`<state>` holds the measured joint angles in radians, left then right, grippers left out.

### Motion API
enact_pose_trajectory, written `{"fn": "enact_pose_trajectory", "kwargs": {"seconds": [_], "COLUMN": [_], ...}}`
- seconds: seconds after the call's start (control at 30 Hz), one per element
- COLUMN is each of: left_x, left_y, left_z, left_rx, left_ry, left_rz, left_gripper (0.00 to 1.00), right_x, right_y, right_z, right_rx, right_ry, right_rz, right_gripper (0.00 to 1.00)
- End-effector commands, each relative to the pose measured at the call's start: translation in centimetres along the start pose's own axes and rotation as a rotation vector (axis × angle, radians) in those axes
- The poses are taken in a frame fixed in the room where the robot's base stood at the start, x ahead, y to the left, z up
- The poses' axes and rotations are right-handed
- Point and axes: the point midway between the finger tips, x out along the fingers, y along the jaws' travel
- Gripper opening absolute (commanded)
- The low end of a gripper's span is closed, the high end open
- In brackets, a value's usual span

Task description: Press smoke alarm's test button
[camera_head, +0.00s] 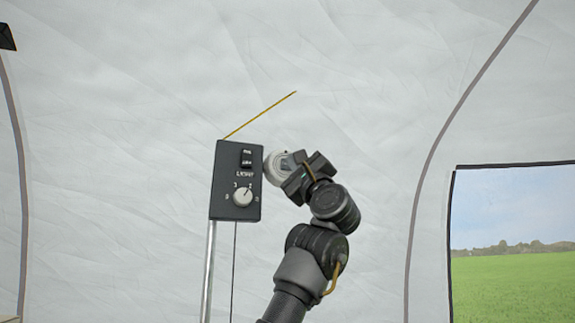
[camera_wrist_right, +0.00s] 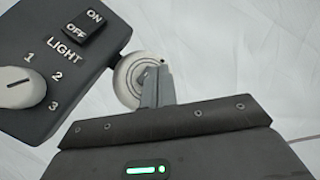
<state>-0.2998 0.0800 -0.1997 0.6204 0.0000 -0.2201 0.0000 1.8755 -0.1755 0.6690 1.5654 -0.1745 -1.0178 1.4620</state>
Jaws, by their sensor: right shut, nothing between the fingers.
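My left gripper is not in view.
A black box (camera_head: 226,184) with a LIGHT switch and a numbered dial stands on a metal pole (camera_head: 208,270), close left of the gripper. A thin yellow rod (camera_head: 262,114) slants above it. A window (camera_head: 515,240) is at right. The wall above is clear.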

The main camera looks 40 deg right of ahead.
Motion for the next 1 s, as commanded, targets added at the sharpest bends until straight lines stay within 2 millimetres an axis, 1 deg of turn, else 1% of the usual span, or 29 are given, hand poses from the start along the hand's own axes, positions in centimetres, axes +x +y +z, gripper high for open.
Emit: {"fn": "enact_pose_trajectory", "kwargs": {"seconds": [0.57, 1.0], "left_x": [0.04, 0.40], "left_y": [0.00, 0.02], "left_z": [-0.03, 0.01], "left_rx": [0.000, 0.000], "left_ry": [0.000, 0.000], "left_rz": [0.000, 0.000], "left_gripper": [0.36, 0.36], "right_x": [0.02, 0.60], "right_y": [0.05, 0.39], "right_z": [-0.02, -0.43], "right_rx": [0.000, 0.001], "right_ry": [0.000, 0.000], "right_rz": [0.000, -0.001], "right_gripper": [0.00, 0.00]}}
